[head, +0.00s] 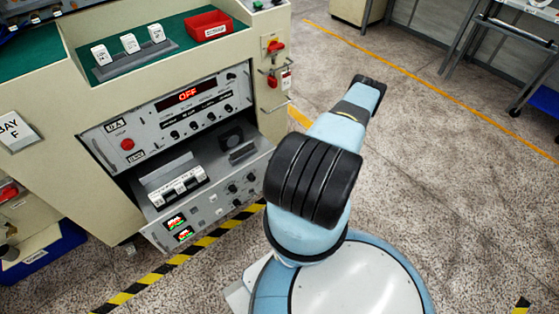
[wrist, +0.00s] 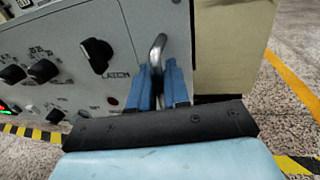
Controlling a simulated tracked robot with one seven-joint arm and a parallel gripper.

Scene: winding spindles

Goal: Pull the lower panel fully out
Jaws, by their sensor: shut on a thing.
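The lower panel (head: 222,203) is a grey drawer front with knobs and small lit displays. It stands out from the cabinet in the head view, with its inside parts showing behind the front. Its face fills the left of the wrist view (wrist: 75,85), with a black knob (wrist: 97,54) beside the word LATCH. My gripper (wrist: 158,86) has its blue fingers shut on a bent metal handle (wrist: 157,48) at the panel's right edge. In the head view my arm hides the gripper and that handle.
The upper panel (head: 170,118) shows a red OFF display and sits in the beige cabinet (head: 55,100). A red lockout (head: 273,80) hangs at the cabinet's right side. Striped tape (head: 190,255) runs along the floor below the drawer. Open floor (head: 440,150) lies to the right.

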